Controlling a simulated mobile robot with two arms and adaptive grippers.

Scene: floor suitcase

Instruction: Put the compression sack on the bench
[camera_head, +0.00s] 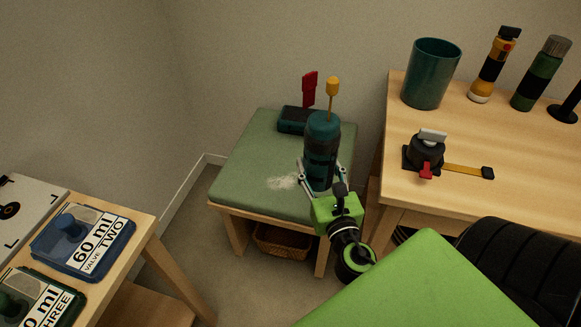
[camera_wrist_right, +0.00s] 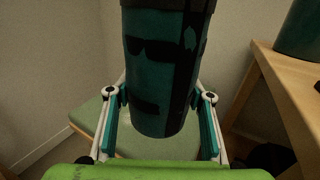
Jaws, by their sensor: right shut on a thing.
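The compression sack (camera_head: 321,150) is a dark teal cylinder with black straps and a teal domed top. In the head view it is upright over the front right part of the green-cushioned bench (camera_head: 250,155). My right gripper (camera_head: 321,170) is shut around its sides. In the right wrist view the sack (camera_wrist_right: 160,75) fills the middle, between the two fingers (camera_wrist_right: 160,100), and the bench cushion (camera_wrist_right: 95,112) shows behind and below it. I cannot tell whether the sack's base touches the cushion. My left gripper is not in view.
A dark teal box (camera_head: 297,121) with a red upright part lies at the bench's back. A wooden table (camera_head: 485,125) at right holds a teal cup (camera_head: 431,73), bottles and a black device (camera_head: 426,152). A basket (camera_head: 283,241) sits under the bench. The cushion's left side is clear.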

